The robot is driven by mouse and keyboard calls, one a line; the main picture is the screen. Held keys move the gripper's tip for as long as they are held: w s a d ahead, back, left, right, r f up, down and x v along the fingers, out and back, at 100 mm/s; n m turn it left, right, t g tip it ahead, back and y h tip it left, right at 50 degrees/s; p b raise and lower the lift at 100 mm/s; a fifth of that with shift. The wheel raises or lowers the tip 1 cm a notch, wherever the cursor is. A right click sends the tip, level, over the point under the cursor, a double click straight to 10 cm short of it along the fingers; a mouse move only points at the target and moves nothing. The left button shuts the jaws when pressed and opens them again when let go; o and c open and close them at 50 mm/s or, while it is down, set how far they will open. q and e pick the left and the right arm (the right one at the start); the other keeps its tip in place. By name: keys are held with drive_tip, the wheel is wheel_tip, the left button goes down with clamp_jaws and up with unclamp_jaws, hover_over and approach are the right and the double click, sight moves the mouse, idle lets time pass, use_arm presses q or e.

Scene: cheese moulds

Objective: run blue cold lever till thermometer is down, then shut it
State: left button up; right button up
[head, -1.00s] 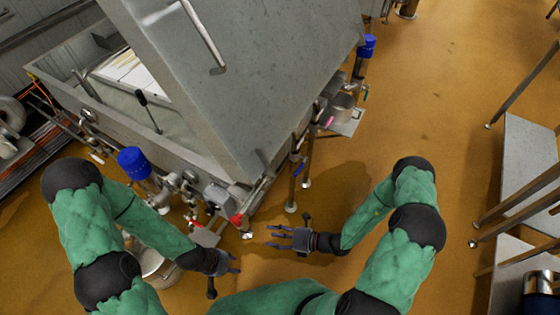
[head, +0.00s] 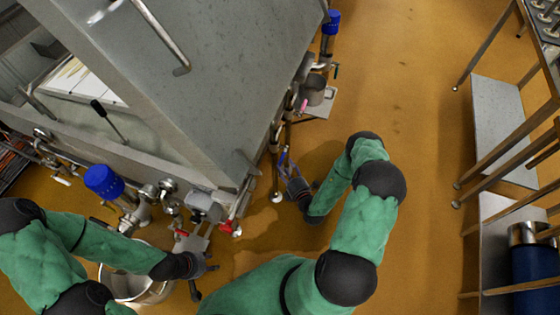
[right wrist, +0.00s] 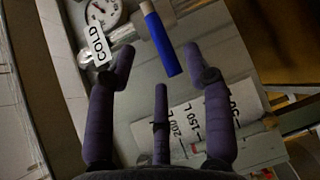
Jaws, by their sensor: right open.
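The blue cold lever (right wrist: 161,42) shows in the right wrist view just ahead of my right gripper (right wrist: 158,66), between the two upper fingers. The gripper is open around its lower end, with no finger closed on it. A white tag (right wrist: 97,44) reading COLD hangs left of the lever. A round dial thermometer (right wrist: 102,12) is at the top left, partly cut off; its reading is too small to tell. In the head view the blue lever (head: 283,155) is at the vat's corner, by my right gripper (head: 290,178). My left gripper (head: 208,267) is low at the left; its opening is unclear.
The grey vat (head: 190,80) fills the upper left. A pink lever (head: 304,104) is further along its side. Red-handled valves (head: 226,228), a blue-capped valve (head: 104,180) and a steel bucket (head: 150,287) are at the left. Metal tables (head: 500,130) stand right; floor between is free.

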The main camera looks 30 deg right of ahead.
sight(281, 159)
drive_tip(key=shift+w+d+f+b, duration=0.15)
drive_tip(key=shift+w+b, duration=0.1)
drive_tip(key=shift+w, duration=0.65)
drive_tip(key=shift+w+f+b, duration=0.1)
drive_tip(key=shift+w+b, duration=0.2)
drive_tip(key=shift+w, duration=0.65)
drive_tip(key=shift+w+d+f+b, duration=0.15)
drive_tip(key=shift+w+b, duration=0.1)
drive_tip(key=shift+w, duration=0.65)
clamp_jaws()
